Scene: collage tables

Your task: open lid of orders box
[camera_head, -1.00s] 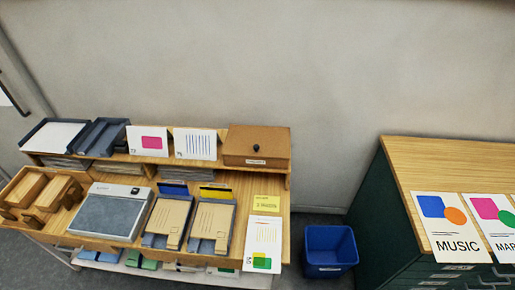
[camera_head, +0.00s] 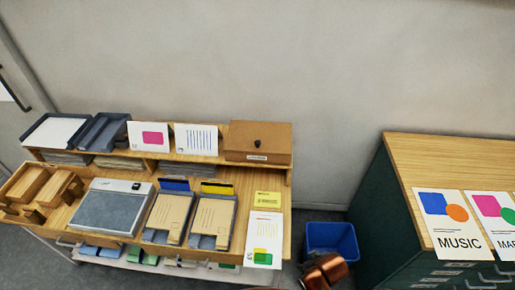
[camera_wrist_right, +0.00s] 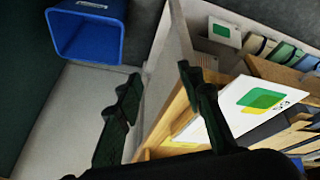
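The orders box is most likely the brown wooden box (camera_head: 257,141) at the right end of the desk's raised shelf. Its lid is down, with a dark knob on it and a small white label on the front, too small to read. In the right wrist view my right gripper (camera_wrist_right: 157,85) has its two dark fingers spread apart with nothing between them. It is near the desk's front right corner, well away from the box. A copper-coloured part of my arm (camera_head: 325,270) shows low in the head view. My left gripper is not in view.
A blue bin (camera_head: 330,240) stands on the floor between the desk and the green cabinet (camera_head: 375,210). The wall behind is bare.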

